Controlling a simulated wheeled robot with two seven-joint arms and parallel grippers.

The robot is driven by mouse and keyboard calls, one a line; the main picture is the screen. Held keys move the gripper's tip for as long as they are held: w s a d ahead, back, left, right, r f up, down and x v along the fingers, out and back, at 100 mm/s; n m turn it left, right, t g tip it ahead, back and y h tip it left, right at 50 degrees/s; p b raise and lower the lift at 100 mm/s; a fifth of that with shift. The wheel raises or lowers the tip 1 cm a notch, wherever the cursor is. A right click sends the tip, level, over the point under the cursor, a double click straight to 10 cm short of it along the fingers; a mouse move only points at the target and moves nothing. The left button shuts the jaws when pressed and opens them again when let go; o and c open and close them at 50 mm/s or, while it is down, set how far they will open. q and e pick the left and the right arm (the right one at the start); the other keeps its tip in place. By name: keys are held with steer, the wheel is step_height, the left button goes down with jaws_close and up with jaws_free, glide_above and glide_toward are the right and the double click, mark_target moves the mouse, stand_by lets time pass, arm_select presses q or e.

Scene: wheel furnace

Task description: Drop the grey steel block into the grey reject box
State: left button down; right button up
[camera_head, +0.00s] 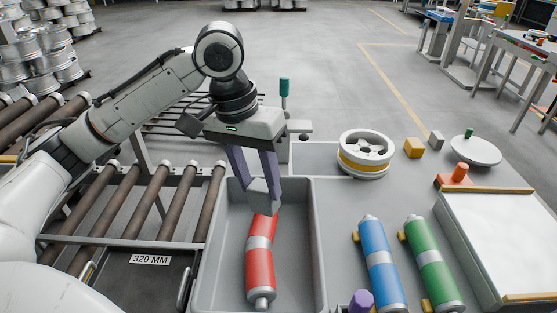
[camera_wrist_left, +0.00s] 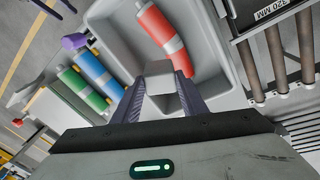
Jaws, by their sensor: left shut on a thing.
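My left gripper (camera_head: 258,190) reaches in from the left, its purple fingers pointing down over the grey box (camera_head: 309,245). It is shut on a grey steel block (camera_head: 260,194), held between the fingertips. The block also shows in the left wrist view (camera_wrist_left: 159,69), in front of the box (camera_wrist_left: 118,16). The block overlaps the upper end of a red cylinder (camera_head: 260,262) lying in the box. Whether block and cylinder touch is hard to tell, but the block appears above it.
Blue (camera_head: 379,262) and green (camera_head: 432,262) cylinders lie right of the box. A purple knob-like thing (camera_head: 361,300) stands near its front right corner. A roller conveyor (camera_head: 133,200) is left.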

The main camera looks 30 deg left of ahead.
mark_target(258, 202)
arm_select(q)
steer(key=shift+s+r, duration=0.1)
steer(key=shift+s, duration=0.25)
steer(key=shift+f+b, duration=0.5)
steer(key=shift+f, duration=2.05)
steer(key=c, duration=1)
jaws_free()
steer(key=shift+r+p, duration=0.5)
steer(key=shift+r, duration=2.05)
